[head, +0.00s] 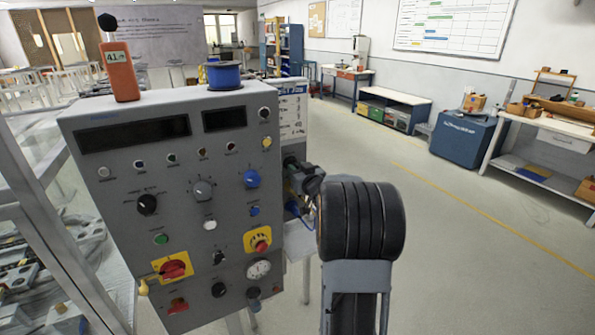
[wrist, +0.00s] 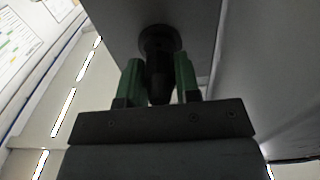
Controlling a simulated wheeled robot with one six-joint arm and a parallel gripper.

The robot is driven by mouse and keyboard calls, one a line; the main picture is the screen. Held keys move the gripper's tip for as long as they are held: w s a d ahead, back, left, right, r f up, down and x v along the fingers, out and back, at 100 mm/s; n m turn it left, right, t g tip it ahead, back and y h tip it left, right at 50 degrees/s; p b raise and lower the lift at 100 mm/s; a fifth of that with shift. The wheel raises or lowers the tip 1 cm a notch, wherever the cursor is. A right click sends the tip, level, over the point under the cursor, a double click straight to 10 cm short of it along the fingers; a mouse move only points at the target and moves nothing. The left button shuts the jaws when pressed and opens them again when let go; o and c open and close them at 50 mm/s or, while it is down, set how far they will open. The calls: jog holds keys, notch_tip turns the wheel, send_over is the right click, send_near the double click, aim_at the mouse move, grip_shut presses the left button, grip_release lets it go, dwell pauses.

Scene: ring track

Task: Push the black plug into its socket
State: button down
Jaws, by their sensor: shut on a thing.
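In the wrist view my gripper (wrist: 158,78) has two green fingers, one on each side of the black plug (wrist: 158,85), and is shut on it. The plug points at a round dark socket (wrist: 160,38) on a grey surface. The plug overlaps the socket in this view, so I cannot tell how deep it sits or whether a gap is left. In the head view my gripper (head: 294,176) is at the right side of the grey control box, partly hidden by my own arm. The plug and socket cannot be made out clearly there.
The grey control box (head: 112,208) carries several knobs, buttons and a gauge. A metal frame (head: 55,255) is at the left. Open floor (head: 455,250) lies to the right.

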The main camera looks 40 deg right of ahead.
jog(key=shift+w, duration=0.5)
jog(key=c, duration=0.8)
grip_release()
jog(key=shift+d, duration=0.1)
jog(key=shift+o, duration=0.2)
jog(key=s+a+b, duration=0.2)
jog(key=s, duration=1.1)
jog(key=shift+s, duration=0.3)
